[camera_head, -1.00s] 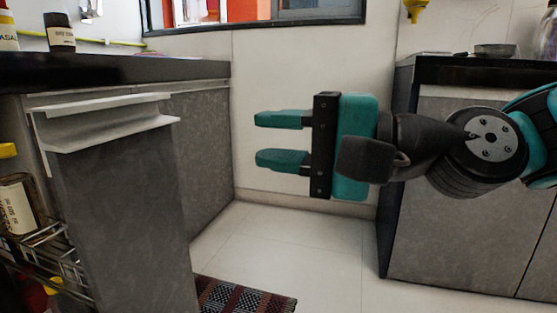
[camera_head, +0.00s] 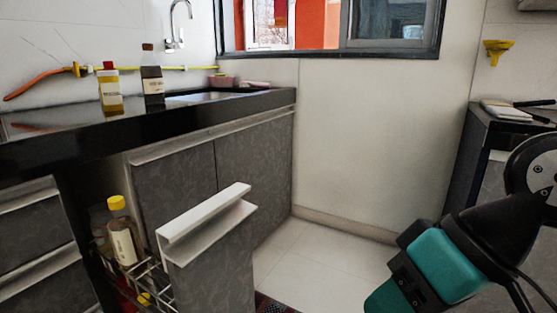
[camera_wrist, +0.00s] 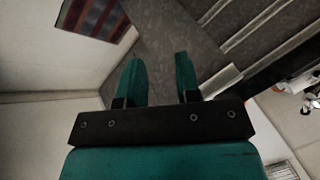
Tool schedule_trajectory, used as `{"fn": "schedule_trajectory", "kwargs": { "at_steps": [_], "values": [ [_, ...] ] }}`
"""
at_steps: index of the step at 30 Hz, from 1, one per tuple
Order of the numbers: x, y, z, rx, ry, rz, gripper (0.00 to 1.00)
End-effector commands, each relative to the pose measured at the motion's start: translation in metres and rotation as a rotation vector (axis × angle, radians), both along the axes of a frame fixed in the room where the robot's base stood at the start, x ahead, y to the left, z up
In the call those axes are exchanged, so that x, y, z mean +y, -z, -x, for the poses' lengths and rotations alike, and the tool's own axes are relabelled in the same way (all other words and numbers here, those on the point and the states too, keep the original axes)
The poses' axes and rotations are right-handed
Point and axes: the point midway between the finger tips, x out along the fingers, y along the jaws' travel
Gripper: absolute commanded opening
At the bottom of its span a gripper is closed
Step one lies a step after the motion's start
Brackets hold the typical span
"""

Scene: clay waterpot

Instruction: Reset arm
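My gripper (camera_wrist: 160,78) shows in the wrist view with its two teal fingers apart and nothing between them. In the head view, my gripper (camera_head: 378,302) is at the lower right, pointing down and left; its fingertips are cut off by the bottom edge. It is in free space to the right of the pulled-out cabinet drawer (camera_head: 215,262), apart from it.
The open drawer holds a yellow-capped bottle (camera_head: 122,235) in a wire rack (camera_head: 150,278). The black counter (camera_head: 130,125) at left carries two bottles. Another counter (camera_head: 500,130) stands at right. Bare floor (camera_head: 325,258) lies between. A patterned rug (camera_wrist: 92,18) shows in the wrist view.

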Motion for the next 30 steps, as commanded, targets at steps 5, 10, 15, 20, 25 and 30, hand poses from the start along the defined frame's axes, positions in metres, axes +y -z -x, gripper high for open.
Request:
{"fn": "schedule_trajectory", "kwargs": {
  "at_steps": [5,10,15,20,25,30],
  "values": [
    [-0.028,-0.071,0.021,0.041,-0.183,0.213,0.31],
    [-0.028,-0.135,0.021,0.041,-0.178,0.21,0.31],
    [-0.028,-0.199,0.021,0.042,-0.177,0.209,0.31],
    [-0.028,-0.259,0.021,0.041,-0.176,0.208,0.31],
    [-0.027,-0.323,0.021,0.041,-0.175,0.208,0.31],
    [-0.027,-0.375,0.021,0.041,-0.175,0.207,0.31]
  ]
}}
